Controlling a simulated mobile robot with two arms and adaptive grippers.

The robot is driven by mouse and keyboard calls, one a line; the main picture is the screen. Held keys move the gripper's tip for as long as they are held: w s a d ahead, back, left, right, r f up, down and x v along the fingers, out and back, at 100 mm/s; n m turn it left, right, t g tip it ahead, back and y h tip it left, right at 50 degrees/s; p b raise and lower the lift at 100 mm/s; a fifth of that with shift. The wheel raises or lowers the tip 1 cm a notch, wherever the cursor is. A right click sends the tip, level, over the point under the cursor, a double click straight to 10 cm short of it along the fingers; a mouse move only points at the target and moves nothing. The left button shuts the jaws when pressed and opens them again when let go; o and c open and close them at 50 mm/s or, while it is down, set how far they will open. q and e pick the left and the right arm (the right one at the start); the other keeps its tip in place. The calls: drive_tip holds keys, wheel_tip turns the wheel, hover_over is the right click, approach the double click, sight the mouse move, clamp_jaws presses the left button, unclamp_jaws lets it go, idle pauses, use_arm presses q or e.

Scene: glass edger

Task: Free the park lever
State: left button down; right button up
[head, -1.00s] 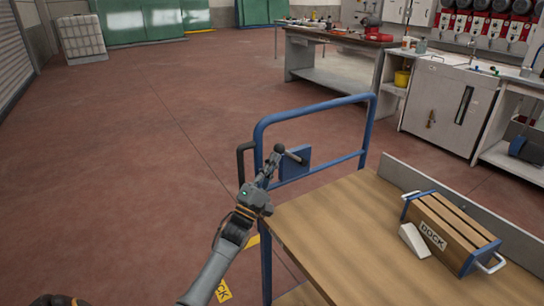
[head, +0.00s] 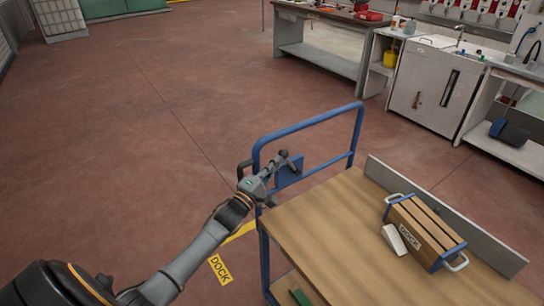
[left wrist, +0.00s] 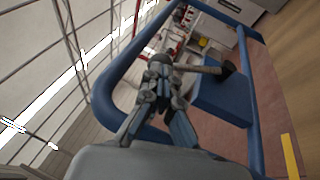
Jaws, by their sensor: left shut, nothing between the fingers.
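The park lever (head: 294,161) is at the blue plate (head: 287,176) on the blue rail of the trolley. In the left wrist view the lever (left wrist: 203,70) is a short bar with a dark knob, running right from a grey round end over the blue plate. My left gripper (head: 273,171) is shut and empty, its tips at the round end of the lever. In the left wrist view the fingers (left wrist: 163,78) overlap that end; I cannot tell whether they touch it. My right gripper is not in view.
The trolley has a wooden top (head: 330,230) and a blue tube rail (head: 310,124). A slatted wooden box (head: 424,230) marked DOCK and a pale wedge (head: 394,239) are on the top. A yellow DOCK mark (head: 220,269) is on the floor. The floor to the left is open.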

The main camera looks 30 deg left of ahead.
use_arm(q)
drive_tip(key=shift+w+d+r+m+g+p, duration=0.2)
drive_tip(key=shift+w+r+g+p, duration=0.3)
drive_tip(key=shift+p, duration=0.75)
drive_tip(key=shift+w+d+r+m+g+p, duration=0.2)
drive_tip(key=shift+w+r+g+p, duration=0.25)
drive_tip(key=shift+p, duration=0.75)
drive_tip(key=shift+s+r, duration=0.1)
